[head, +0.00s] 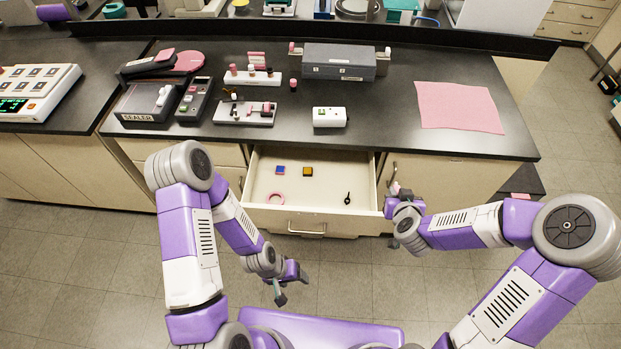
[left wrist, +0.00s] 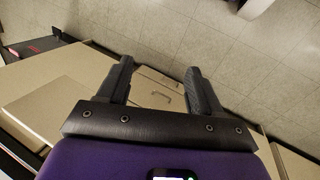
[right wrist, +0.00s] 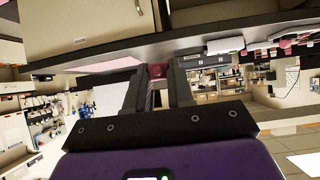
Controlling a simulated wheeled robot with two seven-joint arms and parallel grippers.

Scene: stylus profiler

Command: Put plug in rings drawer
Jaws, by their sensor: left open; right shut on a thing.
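My right gripper (head: 395,186) is shut on a small pink plug (right wrist: 156,71), seen between its fingertips in the right wrist view. In the head view it is beside the right front corner of the open drawer (head: 330,216), outside it; the plug is mostly hidden there. The drawer holds a pink ring (head: 276,197), a small black ring-like piece (head: 347,198), a blue and red block (head: 280,170) and a yellow and black block (head: 307,171). My left gripper (head: 290,286) is open and empty, in front of and below the drawer; its fingers (left wrist: 160,85) stand apart.
The dark bench above the drawer carries a sealer (head: 146,101), a rack with small pegs (head: 246,112), a white box (head: 329,117), a grey instrument (head: 339,62) and a pink cloth (head: 458,107). The middle of the drawer floor is clear. Open floor lies in front.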

